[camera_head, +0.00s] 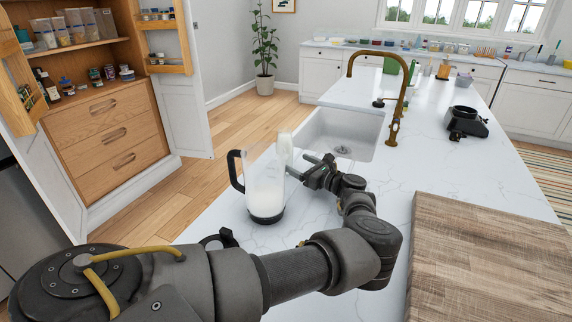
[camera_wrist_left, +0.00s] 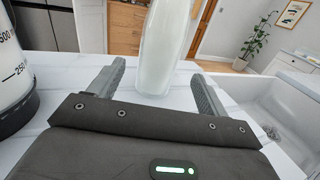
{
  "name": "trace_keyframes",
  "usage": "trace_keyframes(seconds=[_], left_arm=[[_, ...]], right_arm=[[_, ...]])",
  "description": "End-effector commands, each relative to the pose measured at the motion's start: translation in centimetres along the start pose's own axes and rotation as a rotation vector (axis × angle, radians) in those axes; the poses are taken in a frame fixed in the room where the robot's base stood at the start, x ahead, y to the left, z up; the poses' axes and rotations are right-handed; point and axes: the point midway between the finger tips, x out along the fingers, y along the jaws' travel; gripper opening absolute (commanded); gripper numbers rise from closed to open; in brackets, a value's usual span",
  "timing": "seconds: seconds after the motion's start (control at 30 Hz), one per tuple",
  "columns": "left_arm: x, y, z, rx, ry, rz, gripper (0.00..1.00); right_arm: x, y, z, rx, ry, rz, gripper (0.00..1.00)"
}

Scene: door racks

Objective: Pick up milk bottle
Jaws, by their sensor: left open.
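The milk bottle (camera_wrist_left: 166,48) is white and stands upright on the marble counter in the left wrist view, its top out of frame. In the head view its white upper part (camera_head: 286,148) shows beside the clear blender jug (camera_head: 264,188), which hides or blurs its lower part. My left gripper (camera_head: 308,168) is open, to the right of the jug. In the wrist view its two fingers point toward the bottle, one on each side, with gaps visible. I cannot tell how deep the bottle sits between them. My right gripper is not in view.
The jug, with handle and dark base, stands close to the left of the gripper (camera_wrist_left: 14,75). The sink (camera_head: 340,135) and brass faucet (camera_head: 405,85) lie behind. A wooden board (camera_head: 488,255) is at right; a black appliance (camera_head: 465,122) stands farther back. Counter between is clear.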

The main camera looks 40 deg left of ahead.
Motion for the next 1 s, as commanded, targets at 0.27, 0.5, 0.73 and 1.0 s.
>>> trace_keyframes(seconds=[0.27,0.5,0.73,1.0], left_arm=[[1.9,0.0,-0.1,-0.001,0.000,0.000,0.77],[2.4,0.0,0.5,-0.001,0.000,0.001,0.77],[5.7,0.2,1.3,0.001,0.001,0.001,0.77],[7.2,0.1,1.0,0.000,0.001,-0.001,0.77]], right_arm=[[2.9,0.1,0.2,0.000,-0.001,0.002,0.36],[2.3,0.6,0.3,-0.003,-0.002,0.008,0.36],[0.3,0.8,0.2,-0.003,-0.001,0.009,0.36],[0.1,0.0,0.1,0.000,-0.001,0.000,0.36]])
